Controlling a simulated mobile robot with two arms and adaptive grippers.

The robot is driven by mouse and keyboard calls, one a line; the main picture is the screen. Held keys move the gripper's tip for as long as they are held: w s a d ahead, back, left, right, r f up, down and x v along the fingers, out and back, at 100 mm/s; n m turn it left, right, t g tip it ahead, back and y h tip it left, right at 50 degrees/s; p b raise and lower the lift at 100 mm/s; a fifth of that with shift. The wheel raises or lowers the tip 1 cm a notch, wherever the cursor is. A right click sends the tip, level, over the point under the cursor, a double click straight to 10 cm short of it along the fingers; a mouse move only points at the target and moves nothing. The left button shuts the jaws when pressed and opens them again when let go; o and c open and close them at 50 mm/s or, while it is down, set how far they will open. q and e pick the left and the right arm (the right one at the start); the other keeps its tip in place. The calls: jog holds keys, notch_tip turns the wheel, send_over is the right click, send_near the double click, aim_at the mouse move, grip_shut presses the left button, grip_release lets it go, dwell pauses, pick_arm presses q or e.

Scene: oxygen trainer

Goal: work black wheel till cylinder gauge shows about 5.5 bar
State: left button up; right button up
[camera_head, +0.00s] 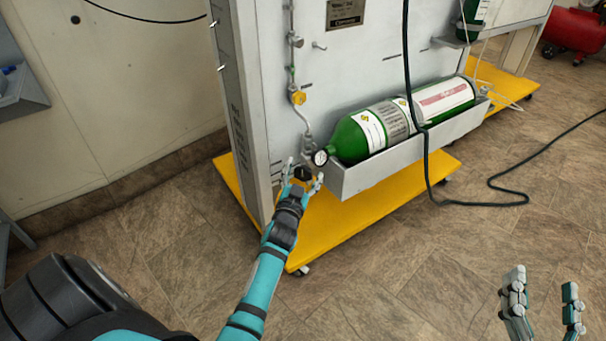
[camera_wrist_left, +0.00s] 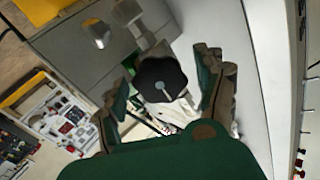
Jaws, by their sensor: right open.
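The black wheel (camera_head: 302,174) is on the valve at the left end of the green cylinder (camera_head: 352,138). It also shows in the left wrist view (camera_wrist_left: 161,80), where it is dark and lobed with a pale centre. My left gripper (camera_head: 304,171) has its fingers on either side of the wheel. In the left wrist view, gaps show between wheel and fingers, so it is open and not clamped. The small round cylinder gauge (camera_head: 320,158) sits just right of the wheel; its reading is too small to tell. My right gripper (camera_head: 543,282) is open and empty at lower right.
The cylinder lies in a grey trough (camera_head: 400,162) on the grey panel, above a yellow base (camera_head: 330,228). A yellow knob (camera_head: 298,97) is on the pipe above the wheel. A black cable (camera_head: 424,150) hangs over the trough to the floor.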

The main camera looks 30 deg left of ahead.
pick_arm(q)
jog(key=v, duration=0.7)
jog(key=shift+s, duration=0.25)
dwell(1.1)
